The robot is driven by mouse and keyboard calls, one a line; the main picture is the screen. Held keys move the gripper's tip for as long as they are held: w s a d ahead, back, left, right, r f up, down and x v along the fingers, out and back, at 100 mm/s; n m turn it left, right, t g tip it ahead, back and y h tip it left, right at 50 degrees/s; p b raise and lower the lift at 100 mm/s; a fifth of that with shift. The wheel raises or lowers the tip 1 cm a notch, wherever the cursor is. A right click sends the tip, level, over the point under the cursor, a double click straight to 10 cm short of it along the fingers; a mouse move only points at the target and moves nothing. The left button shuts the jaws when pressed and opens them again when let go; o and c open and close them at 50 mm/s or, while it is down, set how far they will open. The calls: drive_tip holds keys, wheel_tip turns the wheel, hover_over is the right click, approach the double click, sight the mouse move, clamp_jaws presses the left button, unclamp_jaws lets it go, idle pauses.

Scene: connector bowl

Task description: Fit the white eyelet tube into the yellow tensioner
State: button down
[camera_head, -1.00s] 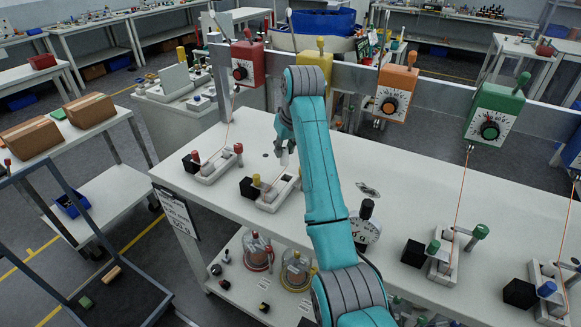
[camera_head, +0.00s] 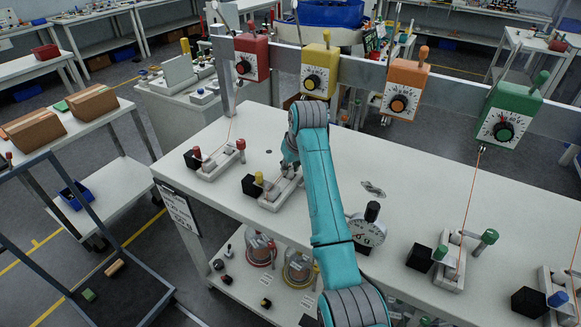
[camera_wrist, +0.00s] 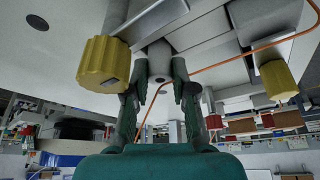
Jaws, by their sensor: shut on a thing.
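The yellow dial box (camera_head: 320,72) hangs on the rail at the back, a knob on its front. Below it on the bench lies a white fixture with a yellow knob (camera_head: 258,178). My gripper (camera_head: 290,168) is low at the fixture's far end. In the wrist view my gripper (camera_wrist: 160,92) is shut on a pale grey-white tube (camera_wrist: 159,60) with a dark hole in its end. Yellow knobs (camera_wrist: 104,65) and (camera_wrist: 279,80) stand on both sides of it. An orange line (camera_wrist: 230,60) passes beside the tube. Whether the tube touches the fixture I cannot tell.
A red dial box (camera_head: 251,57), an orange one (camera_head: 405,88) and a green one (camera_head: 506,112) hang on the same rail. Red-knobbed (camera_head: 217,160) and green-knobbed (camera_head: 455,262) fixtures stand on the bench. A round gauge (camera_head: 367,228) stands right of my arm.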

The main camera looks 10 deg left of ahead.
drive_tip(key=shift+f, duration=0.25)
drive_tip(key=c, duration=0.9)
unclamp_jaws()
drive_tip(key=shift+c, duration=0.2)
drive_tip(key=shift+r, duration=0.1)
drive_tip(key=v, duration=1.2)
